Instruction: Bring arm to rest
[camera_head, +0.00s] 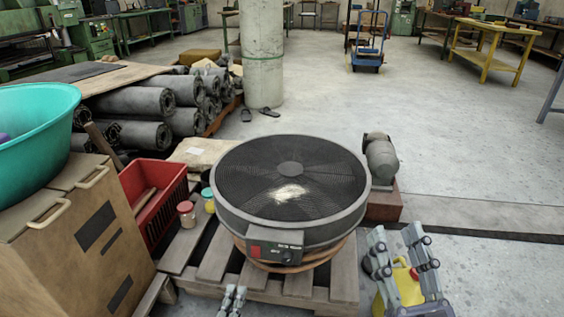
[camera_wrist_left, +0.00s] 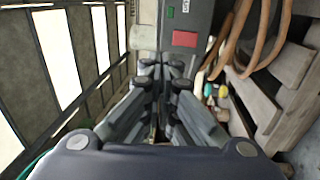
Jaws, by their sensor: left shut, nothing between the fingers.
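My left gripper (camera_head: 233,292) is at the bottom of the head view, in front of the pallet and below the fan's control box (camera_head: 277,251). Its fingers are together with nothing between them; they also show close together in the left wrist view (camera_wrist_left: 163,72). My right gripper (camera_head: 396,232) is at the lower right of the head view, fingers spread apart, pointing up the picture. A yellow container (camera_head: 408,288) shows between and below its fingers, partly hidden by them; I see no grip on it.
A large round black fan (camera_head: 290,180) lies on a wooden pallet (camera_head: 215,255). A red crate (camera_head: 152,198), small jars (camera_head: 187,213) and a cardboard box (camera_head: 75,245) with a teal basin (camera_head: 35,130) stand to the left. Rolled sheets (camera_head: 135,101) lie behind.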

